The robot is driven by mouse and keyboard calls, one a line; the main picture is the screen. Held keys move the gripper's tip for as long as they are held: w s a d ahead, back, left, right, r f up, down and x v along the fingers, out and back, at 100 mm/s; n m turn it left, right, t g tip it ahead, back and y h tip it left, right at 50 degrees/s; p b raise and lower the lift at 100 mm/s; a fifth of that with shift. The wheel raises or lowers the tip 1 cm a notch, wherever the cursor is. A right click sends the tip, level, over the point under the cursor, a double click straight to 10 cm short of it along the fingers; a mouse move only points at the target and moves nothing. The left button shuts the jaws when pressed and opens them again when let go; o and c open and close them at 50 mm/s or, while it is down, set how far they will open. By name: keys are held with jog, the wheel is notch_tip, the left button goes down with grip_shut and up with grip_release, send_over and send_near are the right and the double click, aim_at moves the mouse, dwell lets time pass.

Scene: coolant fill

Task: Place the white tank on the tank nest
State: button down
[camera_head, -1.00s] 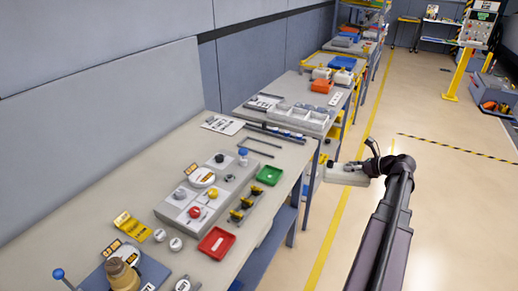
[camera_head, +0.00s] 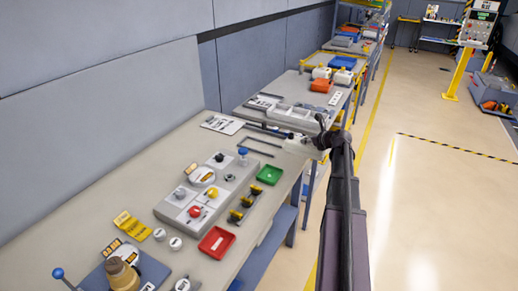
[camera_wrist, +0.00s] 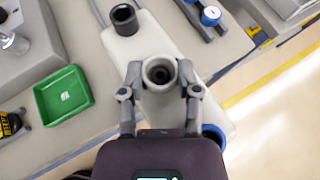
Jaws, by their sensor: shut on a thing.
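The white tank (camera_wrist: 150,45) is in my gripper (camera_wrist: 160,82), whose two fingers close on either side of its round central neck. The tank has a black ring at its far end and a blue ring at its near right end, partly hidden by my gripper. In the head view the tank (camera_head: 297,146) is over the right edge of the bench, and my arm hides part of it. Two thin dark rails (camera_head: 259,152) lie on the bench just left of the tank; I cannot tell for certain whether they are the tank nest.
A green tray (camera_head: 269,175), a red tray (camera_head: 216,243) and a grey panel with knobs (camera_head: 205,190) are on the near bench (camera_head: 170,150). A grey compartment tray (camera_head: 295,115) stands beyond.

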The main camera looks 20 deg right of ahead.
aim_at(293, 134)
jog(key=shift+m+h, duration=0.4)
jog(key=shift+h, duration=0.1)
jog(key=w+a, duration=0.1)
jog(key=w, duration=0.1)
jog(key=w+a, duration=0.1)
jog(key=w, duration=0.1)
jog(key=w+a, duration=0.1)
jog(key=w, duration=0.1)
jog(key=shift+w+a, duration=0.15)
jog(key=shift+w, duration=0.05)
jog(key=w+a+f+b, duration=0.1)
jog(key=w+a, duration=0.8)
jog(key=w, duration=0.2)
jog(key=shift+w+f, duration=0.15)
jog(key=shift+w, duration=0.1)
jog(key=f+b, duration=0.2)
jog(key=w+a+f+b, duration=0.1)
jog(key=b, duration=0.1)
jog(key=shift+f, duration=0.35)
jog(key=shift+f, duration=0.15)
jog(key=shift+c, duration=1.5)
grip_release()
